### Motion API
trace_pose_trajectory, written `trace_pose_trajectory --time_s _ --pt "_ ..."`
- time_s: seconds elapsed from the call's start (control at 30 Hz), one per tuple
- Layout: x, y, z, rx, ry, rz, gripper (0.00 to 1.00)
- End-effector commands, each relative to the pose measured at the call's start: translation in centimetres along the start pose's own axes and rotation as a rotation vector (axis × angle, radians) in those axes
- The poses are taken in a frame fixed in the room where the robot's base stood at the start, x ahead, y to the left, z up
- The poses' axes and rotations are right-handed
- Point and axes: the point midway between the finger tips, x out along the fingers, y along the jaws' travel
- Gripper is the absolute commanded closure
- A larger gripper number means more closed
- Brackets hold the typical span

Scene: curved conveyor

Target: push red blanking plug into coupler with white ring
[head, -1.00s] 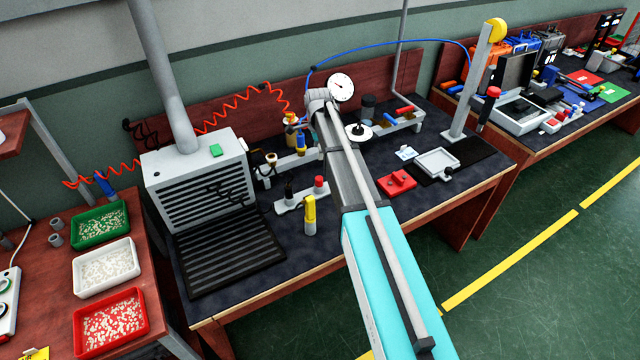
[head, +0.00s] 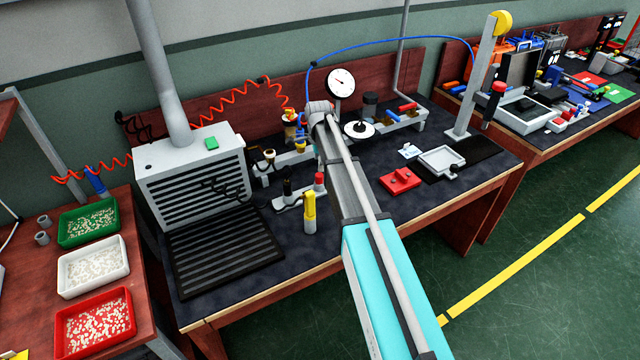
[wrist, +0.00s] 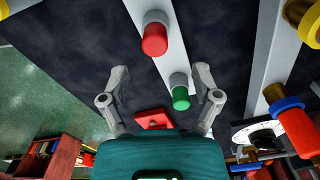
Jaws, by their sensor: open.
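The red plug (wrist: 154,40) stands on a grey bar above and left of centre in the wrist view. In the head view it (head: 319,181) is just left of my arm. My gripper (wrist: 162,90) is open and empty, its two fingers spread in the wrist view. The red plug is ahead of the fingers, apart from them. A green plug (wrist: 181,97) on the same bar shows between them. Couplers stand on the rear manifold, including one with a pale top (head: 269,156) and one with a yellow ring (head: 300,146).
A yellow upright piece (head: 309,208) and a black plug (head: 287,187) stand near the red plug. A tall red-topped, blue-collared piece (wrist: 295,128) is right of my gripper. A grey vented box (head: 190,170), gauge (head: 341,82) and red block (head: 400,180) share the bench.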

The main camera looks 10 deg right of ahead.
Motion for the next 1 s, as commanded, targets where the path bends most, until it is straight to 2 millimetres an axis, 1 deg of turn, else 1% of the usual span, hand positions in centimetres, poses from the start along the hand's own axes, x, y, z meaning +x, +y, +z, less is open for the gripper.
trace_pose_trajectory --time_s 0.03,0.1,0.47,0.63,0.77,1.0 --pt "0.4 0.0 0.0 0.0 0.0 0.0 0.19" --pt "0.5 0.0 0.0 0.0 0.0 0.0 0.19" --pt "0.5 0.0 0.0 0.0 0.0 0.0 0.19" --pt "0.8 0.1 0.0 0.0 0.0 0.0 0.19" --pt "1.5 0.1 0.0 0.0 0.0 0.0 0.19" --pt "3.4 0.4 -0.1 0.0 0.0 0.0 0.19"
